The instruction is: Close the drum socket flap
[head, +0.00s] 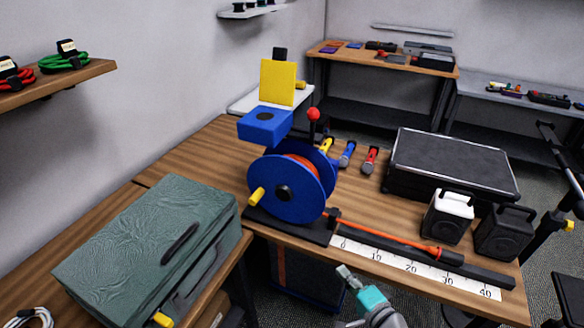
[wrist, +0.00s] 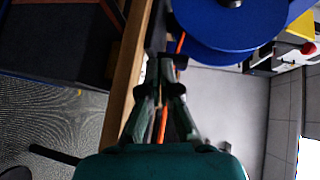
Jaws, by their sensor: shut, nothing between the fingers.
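The blue cable drum (head: 290,188) stands on the wooden table with orange cable wound on it. Its blue socket box (head: 264,126) sits at the top, and the yellow flap (head: 277,82) stands up from the box, open. A black tab (head: 280,53) tops the flap. My gripper (head: 344,271) is shut and empty, in front of the table's front edge, below and to the right of the drum, apart from the flap. In the wrist view my gripper (wrist: 166,62) points toward the blue drum (wrist: 232,30); a yellow patch shows at the right edge there.
A red-knobbed lever (head: 313,115) stands beside the socket box. Orange cable (head: 375,235) runs right along a ruler (head: 415,268). A green case (head: 150,245) is at left.

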